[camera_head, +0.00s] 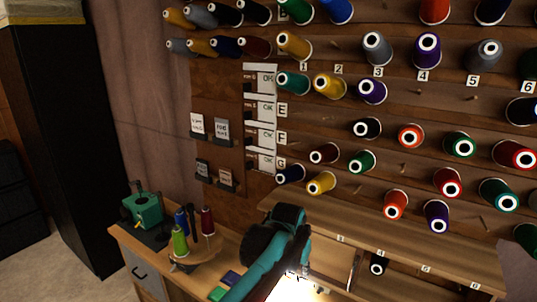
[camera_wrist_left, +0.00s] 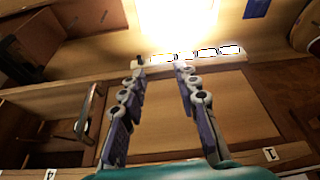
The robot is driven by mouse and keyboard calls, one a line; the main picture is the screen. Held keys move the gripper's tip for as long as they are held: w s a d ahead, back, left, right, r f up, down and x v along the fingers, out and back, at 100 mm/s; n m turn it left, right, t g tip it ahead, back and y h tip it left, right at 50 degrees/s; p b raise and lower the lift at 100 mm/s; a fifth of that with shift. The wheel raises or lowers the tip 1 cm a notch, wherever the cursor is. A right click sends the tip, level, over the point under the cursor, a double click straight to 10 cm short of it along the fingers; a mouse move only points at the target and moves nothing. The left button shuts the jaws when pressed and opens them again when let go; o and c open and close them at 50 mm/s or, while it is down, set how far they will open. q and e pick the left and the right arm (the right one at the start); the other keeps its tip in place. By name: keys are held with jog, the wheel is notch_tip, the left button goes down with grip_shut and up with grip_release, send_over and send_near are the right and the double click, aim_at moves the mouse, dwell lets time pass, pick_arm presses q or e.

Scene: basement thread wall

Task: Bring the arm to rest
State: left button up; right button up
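My left arm (camera_head: 268,262) is teal and black and comes in at the bottom of the head view, bent over the wooden bench. In the left wrist view, my left gripper (camera_wrist_left: 160,68) has its two grey fingers spread apart with nothing between them. Bare wood shows beyond and below the fingers. In the head view the fingers are hard to make out beside a bright patch of light. My right gripper is in neither view.
The thread wall (camera_head: 400,105) holds several coloured spools on pegs. A black spool (camera_head: 378,264) sits on the lower numbered rack, right of my arm.

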pick_arm(q)
jog(key=s+a+r+n, duration=0.15)
jog(key=s+a, duration=0.35)
jog(key=a, duration=0.5)
jog(key=s+a+f+n+t+y, duration=0.1)
jog(key=s+a+f+n+t, duration=0.1)
jog(key=s+a, duration=0.6)
jog(key=s+a+f+n+t+b, duration=0.1)
jog(key=s+a+f+n, duration=0.1)
jog(key=s+a+f, duration=0.3)
jog(key=s+a, duration=0.4)
jog(key=shift+s+a+t+y, duration=0.2)
jog(key=shift+s+t+y, duration=0.1)
jog(key=shift+t+y, duration=0.1)
